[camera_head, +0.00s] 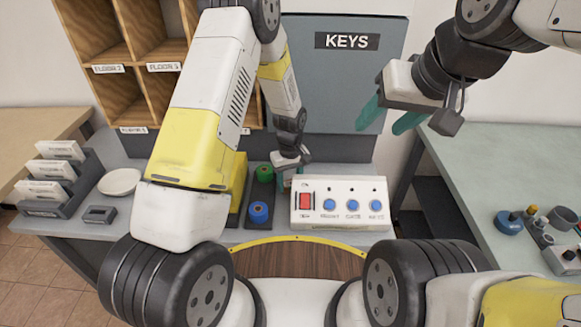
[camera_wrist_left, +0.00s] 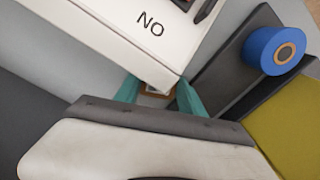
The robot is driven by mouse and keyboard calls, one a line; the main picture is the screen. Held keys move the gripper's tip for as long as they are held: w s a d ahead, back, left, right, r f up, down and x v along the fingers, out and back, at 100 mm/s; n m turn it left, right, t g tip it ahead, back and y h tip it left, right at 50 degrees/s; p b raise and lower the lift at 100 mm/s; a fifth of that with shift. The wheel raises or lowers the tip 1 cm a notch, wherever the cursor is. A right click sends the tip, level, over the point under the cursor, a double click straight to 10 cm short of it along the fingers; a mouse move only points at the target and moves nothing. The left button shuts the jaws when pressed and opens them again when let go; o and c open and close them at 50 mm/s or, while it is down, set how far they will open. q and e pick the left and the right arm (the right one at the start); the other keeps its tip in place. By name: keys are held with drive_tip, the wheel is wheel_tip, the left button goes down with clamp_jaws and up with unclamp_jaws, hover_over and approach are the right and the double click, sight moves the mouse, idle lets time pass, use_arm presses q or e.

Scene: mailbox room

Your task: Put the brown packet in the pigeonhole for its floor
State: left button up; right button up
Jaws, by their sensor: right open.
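My left gripper (camera_head: 289,180) points down between the blue tape roll and the white button box. In the left wrist view its teal fingers (camera_wrist_left: 157,92) stand apart. A small brown-edged thing with a pale middle (camera_wrist_left: 156,89) shows between them, partly hidden by the box corner. It may be the brown packet, and I cannot tell whether the fingers grip it. No packet is clear in the head view. My right gripper (camera_head: 392,117) is open and empty, raised before the KEYS cabinet. The wooden pigeonholes (camera_head: 112,54) carry floor labels, partly hidden by my left arm.
The white button box (camera_head: 341,218) and the blue tape roll (camera_head: 259,212) flank the left gripper closely. A green roll (camera_head: 265,173), a white dish (camera_head: 120,182) and an envelope rack (camera_head: 46,209) stand nearby. The right counter (camera_head: 470,170) is clear towards the back.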

use_arm(q)
clamp_jaws()
drive_tip(key=shift+r, duration=0.15)
